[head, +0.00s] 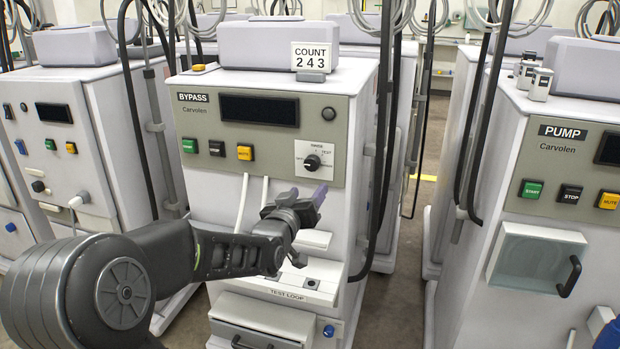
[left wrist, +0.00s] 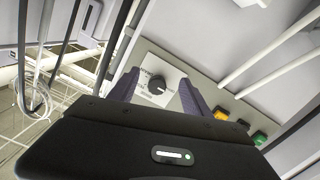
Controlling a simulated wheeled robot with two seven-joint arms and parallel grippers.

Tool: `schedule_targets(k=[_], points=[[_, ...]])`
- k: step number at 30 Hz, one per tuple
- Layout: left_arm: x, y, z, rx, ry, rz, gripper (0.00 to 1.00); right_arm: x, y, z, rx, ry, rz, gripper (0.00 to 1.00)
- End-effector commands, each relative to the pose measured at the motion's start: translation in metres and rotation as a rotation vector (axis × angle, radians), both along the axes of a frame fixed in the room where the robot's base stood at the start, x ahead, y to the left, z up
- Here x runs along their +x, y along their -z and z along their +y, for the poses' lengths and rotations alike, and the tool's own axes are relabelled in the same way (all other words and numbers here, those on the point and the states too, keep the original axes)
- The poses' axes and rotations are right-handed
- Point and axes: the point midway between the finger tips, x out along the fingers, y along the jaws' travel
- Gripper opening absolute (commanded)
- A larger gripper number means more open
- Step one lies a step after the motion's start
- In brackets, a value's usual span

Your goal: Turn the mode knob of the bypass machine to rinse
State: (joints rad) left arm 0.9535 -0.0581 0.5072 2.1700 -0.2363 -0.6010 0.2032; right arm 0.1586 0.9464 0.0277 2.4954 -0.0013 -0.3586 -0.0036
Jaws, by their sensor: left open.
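The bypass machine (head: 270,133) stands in the middle of the head view, with a "BYPASS" label at its upper left. Its mode knob (head: 312,162) is a small black dial on a white plate (head: 329,158) at the panel's right; the printed words are mostly too small to read. My left gripper (head: 309,201) is below the knob in the head view, open and empty. In the left wrist view the knob (left wrist: 157,85) shows between the two spread fingers (left wrist: 157,97), apart from them. My right gripper is not in view.
Green, black and yellow buttons (head: 245,152) sit left of the knob. A "COUNT 243" card (head: 310,57) stands on top. A pump machine (head: 560,150) stands at the right, another machine (head: 70,140) at the left. Dark hoses (head: 383,130) hang close to the panel's right edge.

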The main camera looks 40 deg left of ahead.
Motion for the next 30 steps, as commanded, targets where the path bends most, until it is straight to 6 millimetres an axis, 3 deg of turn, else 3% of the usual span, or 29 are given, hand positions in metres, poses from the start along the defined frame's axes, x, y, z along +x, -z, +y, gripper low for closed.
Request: schedule_targets(k=[1,4,17,30], points=[[-0.004,-0.015,0.007,0.035,-0.016,-0.026,0.57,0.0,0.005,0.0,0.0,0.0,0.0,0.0],[-0.008,-0.034,0.012,0.066,-0.026,-0.053,0.57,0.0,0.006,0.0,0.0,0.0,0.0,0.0],[-0.004,-0.036,0.014,0.066,-0.027,-0.055,0.57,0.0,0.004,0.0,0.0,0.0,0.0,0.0],[0.05,-0.036,0.032,0.062,-0.026,-0.056,0.57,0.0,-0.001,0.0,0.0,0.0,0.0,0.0]])
